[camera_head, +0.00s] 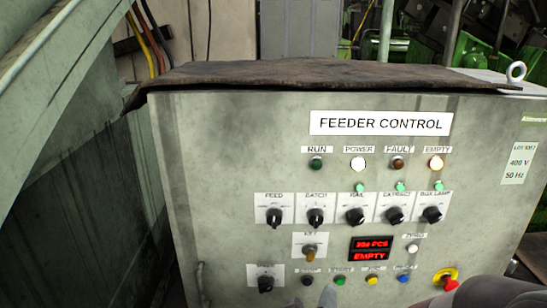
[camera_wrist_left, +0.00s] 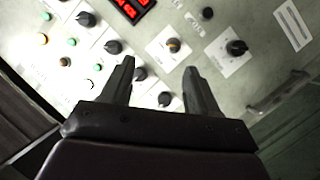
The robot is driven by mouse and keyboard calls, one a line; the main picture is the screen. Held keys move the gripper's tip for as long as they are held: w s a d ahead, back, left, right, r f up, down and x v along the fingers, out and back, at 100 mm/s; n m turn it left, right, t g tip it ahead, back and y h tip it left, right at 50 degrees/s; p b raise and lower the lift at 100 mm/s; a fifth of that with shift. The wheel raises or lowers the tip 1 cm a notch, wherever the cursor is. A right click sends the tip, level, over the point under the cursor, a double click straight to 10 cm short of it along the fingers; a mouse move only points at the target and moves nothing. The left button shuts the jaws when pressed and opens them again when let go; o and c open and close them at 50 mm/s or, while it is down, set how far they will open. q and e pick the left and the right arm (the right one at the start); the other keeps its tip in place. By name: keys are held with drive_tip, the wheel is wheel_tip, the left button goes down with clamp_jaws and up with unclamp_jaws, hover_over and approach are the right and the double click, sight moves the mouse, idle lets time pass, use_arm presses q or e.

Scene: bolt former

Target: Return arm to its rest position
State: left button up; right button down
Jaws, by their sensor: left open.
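My left gripper (camera_wrist_left: 159,66) is open in the left wrist view, with its two dark fingers apart and nothing between them. The feeder control panel (camera_head: 235,150) lies beyond the fingertips; I cannot tell the exact gap. The key switch (camera_wrist_left: 173,45) and a black knob (camera_wrist_left: 236,47) show beyond the fingers in the wrist view. My right gripper is not in view.
The panel has several black knobs, a red display (camera_head: 370,249) reading EMPTY, and a red emergency stop button (camera_head: 450,284). The POWER lamp (camera_head: 357,163) and EMPTY lamp (camera_head: 436,163) are lit. A handle (camera_wrist_left: 278,92) sticks out. Grey metal sheeting (camera_head: 70,150) stands at left.

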use_arm(q)
drive_tip(key=s+a+f+m+g+p, duration=0.1)
drive_tip(key=s+f+m+g+p, duration=0.3)
drive_tip(key=f+m+g, duration=0.25)
drive_tip(key=s+a+r+n+g+y+p, duration=0.1)
drive_tip(key=a+g+y+p, duration=0.1)
drive_tip(key=a, duration=0.9)
drive_tip(key=s+a+r+n+g+y+p, duration=0.1)
drive_tip(key=a+g+p, duration=0.3)
drive_tip(key=a, duration=0.8)
drive_tip(key=shift+s+a+y+p, duration=0.3)
drive_tip(key=shift+y, duration=0.6)
drive_tip(key=shift+n, duration=0.25)
drive_tip(key=shift+d+r, duration=0.1)
